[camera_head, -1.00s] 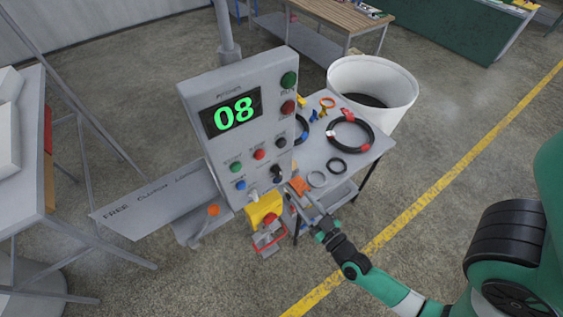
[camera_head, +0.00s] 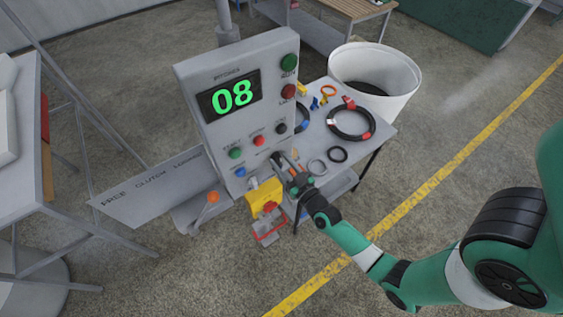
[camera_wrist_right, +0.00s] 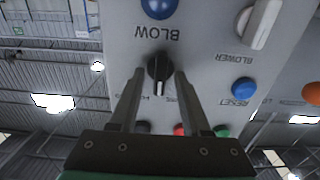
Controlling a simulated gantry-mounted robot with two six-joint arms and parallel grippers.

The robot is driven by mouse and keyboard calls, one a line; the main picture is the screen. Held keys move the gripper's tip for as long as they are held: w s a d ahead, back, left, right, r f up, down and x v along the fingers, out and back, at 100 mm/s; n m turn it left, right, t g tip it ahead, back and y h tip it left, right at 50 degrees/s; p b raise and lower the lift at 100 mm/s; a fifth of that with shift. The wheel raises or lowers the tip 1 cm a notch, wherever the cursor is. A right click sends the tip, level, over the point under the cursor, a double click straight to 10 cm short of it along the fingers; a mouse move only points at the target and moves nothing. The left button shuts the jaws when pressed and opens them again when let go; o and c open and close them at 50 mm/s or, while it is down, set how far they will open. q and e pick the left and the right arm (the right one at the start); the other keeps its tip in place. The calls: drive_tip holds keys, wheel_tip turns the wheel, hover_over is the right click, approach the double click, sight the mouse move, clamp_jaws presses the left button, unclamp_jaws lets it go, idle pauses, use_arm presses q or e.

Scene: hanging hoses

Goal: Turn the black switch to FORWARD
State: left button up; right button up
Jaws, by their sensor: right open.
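The black switch (camera_wrist_right: 158,72) sits on the grey control panel (camera_wrist_right: 205,65), which looks upside down in the right wrist view. Its white mark lies near its lower end there, roughly vertical in the picture. My right gripper (camera_wrist_right: 156,78) is open, with one finger on each side of the switch; I cannot tell whether they touch it. The fingers partly cover the labels beside it, and FORWARD is not readable. In the head view my right gripper (camera_head: 279,160) is at the panel's lower right and hides the switch. My left gripper is not in view.
Close by are a blue button (camera_wrist_right: 158,6) labelled BLOW, a silver BLOWER switch (camera_wrist_right: 260,24) and a blue RESET button (camera_wrist_right: 244,88). A table (camera_head: 380,142) with black hoses (camera_head: 343,136) stands to the right. A white bin (camera_head: 405,95) is behind it.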

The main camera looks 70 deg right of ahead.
clamp_jaws()
drive_tip(key=shift+m, duration=0.3)
drive_tip(key=m+b, duration=0.1)
drive_tip(key=m, duration=0.3)
drive_tip(key=shift+d, duration=0.1)
drive_tip(key=m, duration=0.4)
drive_tip(key=shift+s+b, duration=0.1)
drive_tip(key=shift+b, duration=0.3)
drive_tip(key=shift+m, duration=0.4)
unclamp_jaws()
